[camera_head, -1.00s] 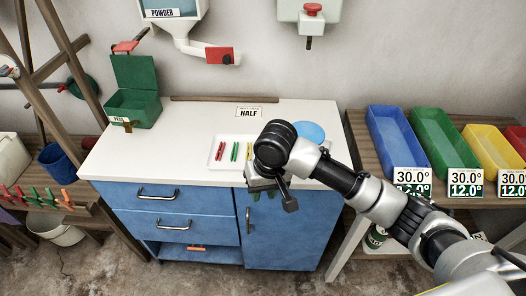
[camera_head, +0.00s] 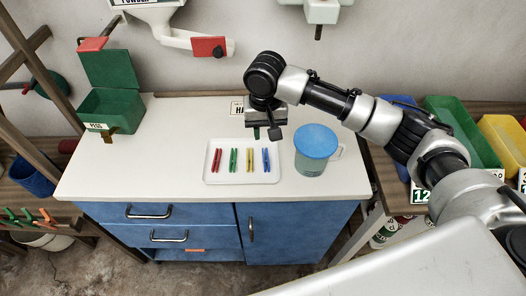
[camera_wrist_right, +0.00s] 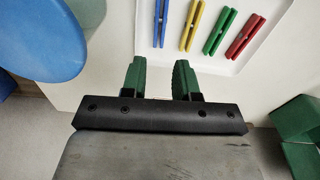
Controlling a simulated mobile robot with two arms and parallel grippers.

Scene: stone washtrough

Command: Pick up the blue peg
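The blue peg (camera_head: 266,160) lies at the right end of a row of pegs on the white tray (camera_head: 213,177). In the wrist view the blue peg (camera_wrist_right: 160,22) is at the left end of the row, beyond the fingertips. My right gripper (camera_head: 265,134) hangs above the far edge of the tray, near the blue peg. In the wrist view its green fingers (camera_wrist_right: 160,72) are apart with nothing between them, and the peg is not touched. My left gripper is out of view.
A yellow peg (camera_head: 249,160), a green peg (camera_head: 233,161) and a red peg (camera_head: 217,160) share the tray. A mug with a blue lid (camera_head: 316,142) stands close to the tray's right. An open green box (camera_head: 113,108) stands at the back left. The counter's left part (camera_head: 150,160) is clear.

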